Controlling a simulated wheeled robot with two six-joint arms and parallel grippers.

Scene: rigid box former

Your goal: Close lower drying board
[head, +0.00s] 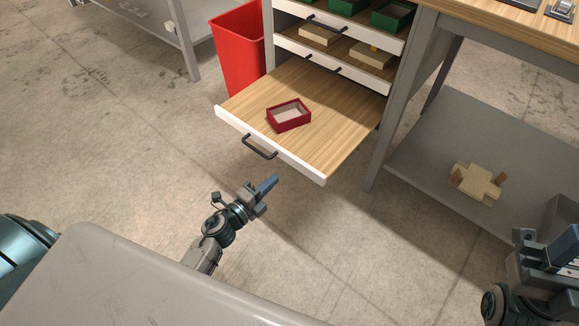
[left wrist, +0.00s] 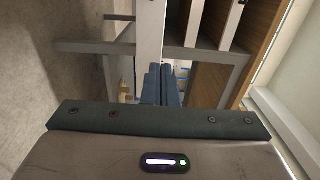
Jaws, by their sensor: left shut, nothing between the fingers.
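The lower drying board (head: 345,124) is pulled far out of the cabinet. It has a wood top, a white front edge and a dark bar handle (head: 260,148). A small red open box (head: 289,115) sits on it. My left gripper (head: 269,186) is shut and empty, in front of the board and apart from the handle. Its closed blue fingers also show in the left wrist view (left wrist: 162,86).
Upper boards hold tan boxes (head: 371,55) and green boxes (head: 392,16). A red bin (head: 239,48) stands left of the cabinet. The floor before the board is clear.

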